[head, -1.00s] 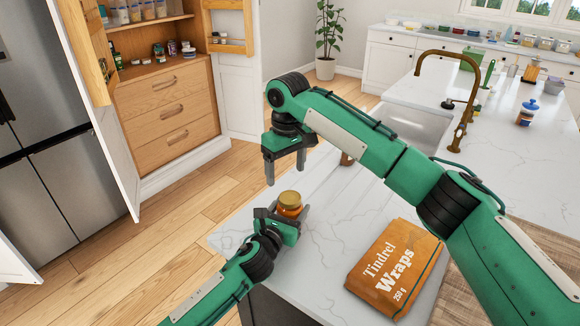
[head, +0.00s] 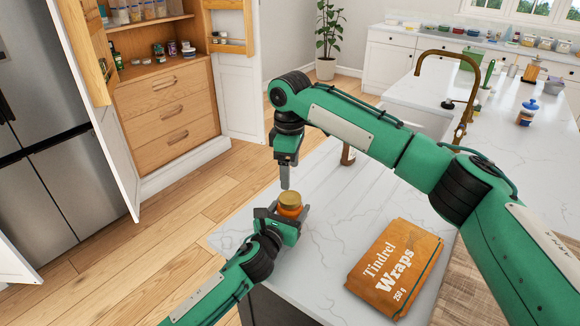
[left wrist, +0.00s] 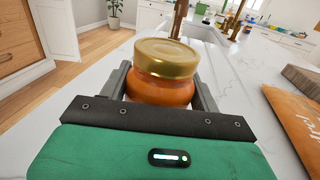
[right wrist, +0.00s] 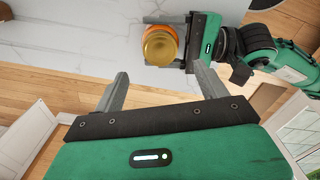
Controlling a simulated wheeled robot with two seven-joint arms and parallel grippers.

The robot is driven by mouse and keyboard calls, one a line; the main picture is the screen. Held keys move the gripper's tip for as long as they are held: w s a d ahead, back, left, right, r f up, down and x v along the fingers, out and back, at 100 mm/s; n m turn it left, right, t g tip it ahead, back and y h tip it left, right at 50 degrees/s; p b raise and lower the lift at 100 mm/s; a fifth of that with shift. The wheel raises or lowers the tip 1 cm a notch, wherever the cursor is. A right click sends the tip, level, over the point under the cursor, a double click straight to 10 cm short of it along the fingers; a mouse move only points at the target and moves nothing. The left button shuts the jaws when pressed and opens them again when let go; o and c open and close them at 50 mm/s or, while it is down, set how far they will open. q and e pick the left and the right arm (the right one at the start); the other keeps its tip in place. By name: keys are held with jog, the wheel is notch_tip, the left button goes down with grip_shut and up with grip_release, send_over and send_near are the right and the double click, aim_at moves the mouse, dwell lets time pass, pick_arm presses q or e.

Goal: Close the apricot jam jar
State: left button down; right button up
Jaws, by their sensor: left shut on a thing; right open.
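The apricot jam jar (head: 290,211) stands upright at the near left end of the white island, with orange contents and a gold lid (head: 289,198) on top. In the left wrist view the lid (left wrist: 166,57) sits over the mouth of the jar (left wrist: 160,90); I cannot tell whether it is tight. My left gripper (head: 288,216) is shut around the jar's body from the near side. My right gripper (head: 286,184) points down just above the lid, open and empty. In the right wrist view the jar's lid (right wrist: 160,46) lies beyond its spread fingertips (right wrist: 161,76).
An orange Tindrel Wraps packet (head: 396,267) lies on the island to the right. The sink (head: 418,120) with a brass tap (head: 467,105) is farther back. The marble between jar and packet is clear.

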aim_at(290, 197)
jog(key=shift+f, duration=3.95)
jog(key=c, duration=1.1)
jog(key=shift+o, duration=0.2)
jog(key=o, duration=1.2)
jog(key=shift+c, duration=0.2)
jog(key=shift+r, duration=0.1)
notch_tip(290, 197, up, 12)
